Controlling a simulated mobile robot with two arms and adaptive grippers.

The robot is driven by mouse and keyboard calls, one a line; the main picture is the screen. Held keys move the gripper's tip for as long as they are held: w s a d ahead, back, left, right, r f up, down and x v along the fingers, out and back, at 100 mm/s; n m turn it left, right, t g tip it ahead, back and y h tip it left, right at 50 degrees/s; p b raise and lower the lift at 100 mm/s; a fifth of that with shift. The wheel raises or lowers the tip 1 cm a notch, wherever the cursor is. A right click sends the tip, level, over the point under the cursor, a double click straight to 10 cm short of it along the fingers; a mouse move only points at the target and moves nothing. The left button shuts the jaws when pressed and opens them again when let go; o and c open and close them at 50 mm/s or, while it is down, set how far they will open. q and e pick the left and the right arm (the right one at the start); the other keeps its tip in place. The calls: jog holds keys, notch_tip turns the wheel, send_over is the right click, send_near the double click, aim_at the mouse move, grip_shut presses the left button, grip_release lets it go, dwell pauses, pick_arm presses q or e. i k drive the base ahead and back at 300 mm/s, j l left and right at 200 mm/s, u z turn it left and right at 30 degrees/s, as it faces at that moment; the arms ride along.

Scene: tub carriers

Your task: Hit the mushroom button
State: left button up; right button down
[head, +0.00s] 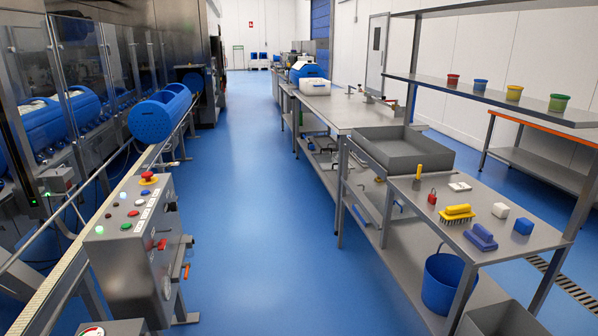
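The red mushroom button (148,176) sits on a yellow base at the far end of the top face of a grey control box (125,215). The box stands at the left, beside the conveyor line. Nothing covers the button or touches it. Whether it is pressed in cannot be told at this size. Other small controls share the panel, among them a blue one (145,193), a green one (126,227) and a red one (133,213). Neither of my grippers shows in the head view.
A conveyor rail (85,230) with a blue tub (160,112) runs behind the box. Red and orange handles stick out from the box's right side. The blue floor aisle (255,220) is clear. A steel table (480,215) with brushes and blocks stands at the right.

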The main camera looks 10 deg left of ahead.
aim_at(147, 176)
jog(key=i+u, duration=0.25)
jog(key=i, duration=0.35)
jog(key=i+l+u, duration=0.3)
jog(key=i, duration=0.25)
jog(key=i+u, duration=0.3)
jog(key=u, duration=0.2)
jog(key=i+u, duration=0.3)
jog(key=u, duration=0.15)
jog(key=i+l+u, duration=0.2)
jog(key=u, duration=0.3)
jog(key=i+l+u, duration=0.3)
jog(key=u, duration=0.15)
jog(key=i+l+u, duration=0.25)
jog(key=l+u, duration=0.15)
